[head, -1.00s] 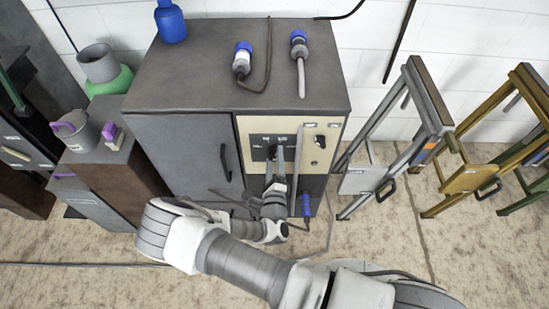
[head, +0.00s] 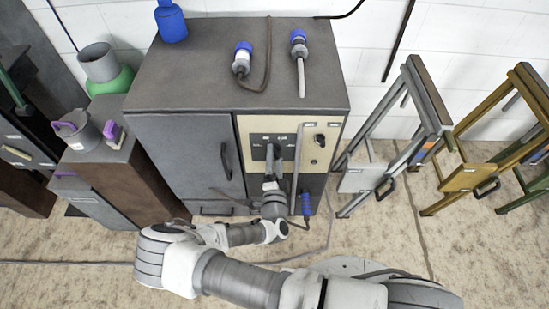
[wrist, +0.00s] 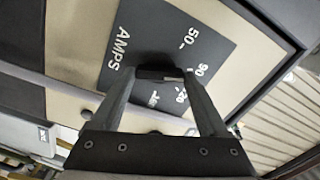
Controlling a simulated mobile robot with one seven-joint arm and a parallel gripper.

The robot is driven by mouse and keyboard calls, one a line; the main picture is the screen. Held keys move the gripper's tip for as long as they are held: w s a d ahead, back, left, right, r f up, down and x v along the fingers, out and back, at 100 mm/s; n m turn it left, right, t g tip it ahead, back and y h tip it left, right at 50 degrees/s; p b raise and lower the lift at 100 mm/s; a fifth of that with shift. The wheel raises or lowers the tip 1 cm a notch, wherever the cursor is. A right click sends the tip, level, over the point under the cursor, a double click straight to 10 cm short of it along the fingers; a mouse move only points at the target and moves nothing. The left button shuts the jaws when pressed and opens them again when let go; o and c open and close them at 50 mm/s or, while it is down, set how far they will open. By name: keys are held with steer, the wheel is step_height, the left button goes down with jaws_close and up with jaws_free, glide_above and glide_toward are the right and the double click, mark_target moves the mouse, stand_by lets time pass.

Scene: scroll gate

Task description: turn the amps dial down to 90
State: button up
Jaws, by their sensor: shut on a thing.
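The amps dial (wrist: 160,74) is a dark knob on a black plate (wrist: 150,32) marked AMPS, with 50, 90 and further numbers around it. In the wrist view my gripper (wrist: 161,78) has a finger on each side of the dial and is shut on it. The fingers hide much of the dial, and I cannot tell which number it points to. In the head view my gripper (head: 273,153) reaches the beige control panel (head: 247,127) on the cabinet's front, over the lower part of the black plate.
The grey cabinet (head: 180,150) has a handled door left of the panel. Another black knob (head: 320,138) sits to the right. A blue-handled tool (head: 306,203) hangs below. Two connectors (head: 242,62) (head: 300,55) lie on top. A grey frame (head: 400,130) stands to the right.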

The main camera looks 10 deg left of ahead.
steer(key=shift+n, duration=0.5)
steer(key=o, duration=1.2)
steer(key=shift+o, duration=0.2)
steer(key=shift+s, duration=0.1)
